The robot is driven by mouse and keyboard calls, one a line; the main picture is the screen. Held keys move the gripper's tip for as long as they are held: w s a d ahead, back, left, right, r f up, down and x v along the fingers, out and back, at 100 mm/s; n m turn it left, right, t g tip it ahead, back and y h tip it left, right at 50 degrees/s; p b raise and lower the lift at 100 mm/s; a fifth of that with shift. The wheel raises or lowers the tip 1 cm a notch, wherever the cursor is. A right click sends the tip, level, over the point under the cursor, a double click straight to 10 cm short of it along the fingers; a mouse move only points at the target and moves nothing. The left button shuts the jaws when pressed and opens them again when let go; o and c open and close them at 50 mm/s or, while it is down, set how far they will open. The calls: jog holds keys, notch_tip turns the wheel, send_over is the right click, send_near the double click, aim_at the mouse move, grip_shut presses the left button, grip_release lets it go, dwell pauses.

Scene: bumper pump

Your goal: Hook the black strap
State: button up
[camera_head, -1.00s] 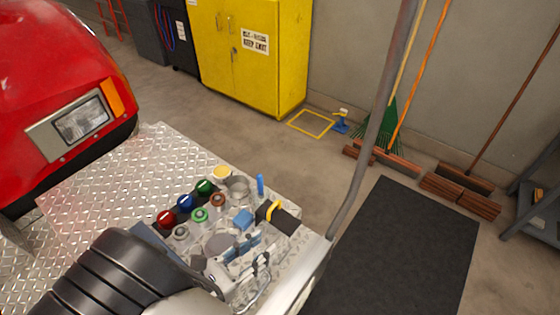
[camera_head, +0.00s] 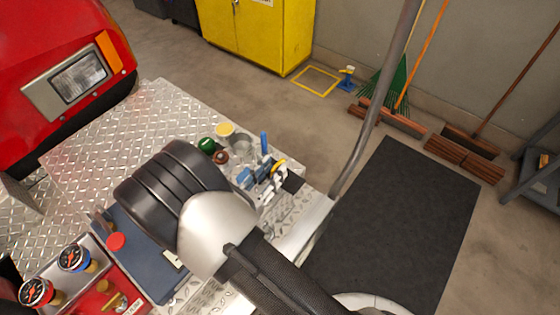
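A small black piece (camera_head: 293,183), which looks like the strap, lies at the right edge of the metal plate bumper. A yellow curved part (camera_head: 278,164) is beside it. My gripper (camera_head: 272,178) is small in the view, just left of the black piece and close to the yellow part. My arm hides part of it. I cannot tell whether its fingers touch the black piece or whether they are open or shut. No hook for the strap can be made out clearly.
On the metal plate (camera_head: 105,135) are a green cap (camera_head: 206,144), a yellow cap (camera_head: 225,129), a blue upright piece (camera_head: 264,142) and a blue block (camera_head: 244,178). A gauge panel (camera_head: 68,272) is lower left. A grey pole (camera_head: 381,85) rises at the right by a dark mat (camera_head: 405,225).

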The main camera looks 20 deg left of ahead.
jog(key=shift+x, duration=2.1)
jog(key=shift+c, duration=0.2)
grip_shut()
